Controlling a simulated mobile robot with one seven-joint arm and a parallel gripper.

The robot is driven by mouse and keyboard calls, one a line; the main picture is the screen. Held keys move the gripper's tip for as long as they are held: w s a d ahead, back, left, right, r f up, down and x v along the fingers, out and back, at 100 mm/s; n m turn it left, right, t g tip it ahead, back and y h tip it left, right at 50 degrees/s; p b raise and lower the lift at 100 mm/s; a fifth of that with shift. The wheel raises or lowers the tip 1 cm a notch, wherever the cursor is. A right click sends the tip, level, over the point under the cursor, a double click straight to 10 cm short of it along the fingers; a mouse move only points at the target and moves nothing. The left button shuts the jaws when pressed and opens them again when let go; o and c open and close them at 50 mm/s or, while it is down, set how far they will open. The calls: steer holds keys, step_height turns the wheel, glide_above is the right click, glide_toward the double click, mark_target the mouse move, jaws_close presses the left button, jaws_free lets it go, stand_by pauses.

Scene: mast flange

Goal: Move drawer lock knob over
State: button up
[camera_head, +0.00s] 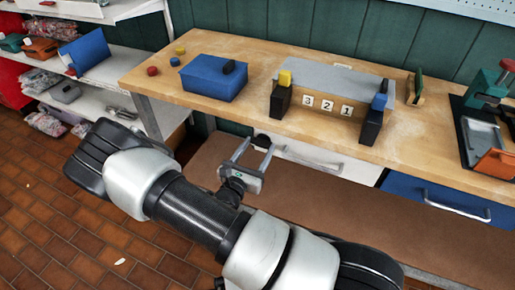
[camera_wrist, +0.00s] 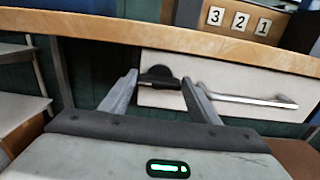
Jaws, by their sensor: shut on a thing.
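The drawer lock knob is a black rounded knob (camera_wrist: 158,73) at the upper left of the white drawer front (camera_wrist: 224,88). The knob also shows in the head view (camera_head: 262,139), under the bench edge. My gripper (camera_head: 257,145) reaches up to it from below. In the wrist view my gripper (camera_wrist: 160,79) has one finger on each side of the knob and is shut on it. The knob's lower part is partly hidden in the head view by the fingers.
The drawer's metal handle (camera_wrist: 250,99) lies just right of the fingers. The wooden bench top (camera_head: 235,118) overhangs the knob. A blue drawer (camera_head: 440,200) is further right. A brown lower shelf (camera_head: 340,215) lies below. Open space is left of the drawer.

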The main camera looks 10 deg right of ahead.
steer(key=shift+r+n, duration=0.1)
steer(key=shift+n, duration=0.2)
steer(key=n+p, duration=0.2)
steer(key=shift+a+n, duration=0.1)
steer(key=shift+n, duration=0.3)
steer(key=n+p, duration=0.2)
steer(key=n, duration=0.3)
steer(key=shift+a+p, duration=0.1)
steer(key=shift+p, duration=0.3)
steer(key=n, duration=0.2)
steer(key=n+p, duration=0.1)
steer(key=n, duration=0.2)
steer(key=shift+w+f, duration=0.1)
steer(key=shift+f, duration=0.1)
steer(key=shift+f+n+p, duration=0.15)
steer(key=shift+n+p, duration=0.25)
steer(key=shift+n, duration=1.8)
steer(key=o, duration=1)
steer(key=shift+o, duration=0.2)
